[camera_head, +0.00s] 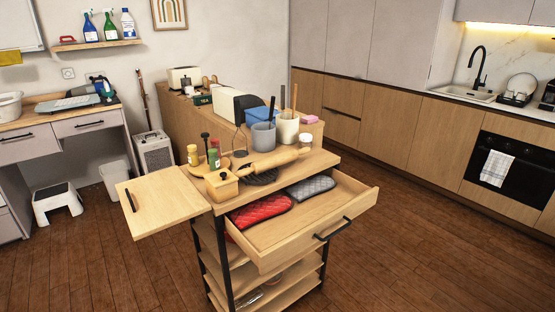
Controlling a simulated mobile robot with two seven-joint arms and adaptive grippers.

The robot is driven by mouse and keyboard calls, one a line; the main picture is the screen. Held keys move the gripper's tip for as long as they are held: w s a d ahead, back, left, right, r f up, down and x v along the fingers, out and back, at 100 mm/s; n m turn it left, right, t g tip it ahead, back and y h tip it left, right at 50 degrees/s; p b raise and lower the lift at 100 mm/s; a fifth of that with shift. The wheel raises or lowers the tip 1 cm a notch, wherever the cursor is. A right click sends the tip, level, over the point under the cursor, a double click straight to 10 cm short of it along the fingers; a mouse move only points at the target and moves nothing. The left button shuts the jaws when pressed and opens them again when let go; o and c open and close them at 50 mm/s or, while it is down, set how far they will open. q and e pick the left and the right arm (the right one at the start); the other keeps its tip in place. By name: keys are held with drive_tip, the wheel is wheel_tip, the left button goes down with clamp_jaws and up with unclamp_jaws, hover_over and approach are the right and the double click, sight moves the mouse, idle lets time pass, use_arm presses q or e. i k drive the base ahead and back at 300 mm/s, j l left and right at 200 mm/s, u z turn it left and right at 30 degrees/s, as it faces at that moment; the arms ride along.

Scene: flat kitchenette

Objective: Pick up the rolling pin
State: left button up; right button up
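A wooden rolling pin (272,161) lies on top of the wooden kitchen cart (325,160), near its front edge above the open drawer. It is tilted slightly, its right end higher in the picture. A dark round item (262,178) is partly hidden at its front. A small wooden box with a lid (221,184) stands close to its left end. Neither of my grippers shows in the head view.
The cart's drawer (330,222) is pulled out, with a red mitt (262,210) and a grey mitt (311,187) inside. A side leaf (160,198) sticks out left. Utensil pots (288,131) and bottles (213,154) crowd the top. Wooden floor (110,265) in front is clear.

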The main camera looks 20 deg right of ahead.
sight(275, 161)
drive_tip(key=i+l+u, duration=0.1)
drive_tip(key=l, duration=0.85)
drive_tip(key=l+u, duration=0.1)
drive_tip(key=l, duration=0.85)
drive_tip(key=i, duration=0.05)
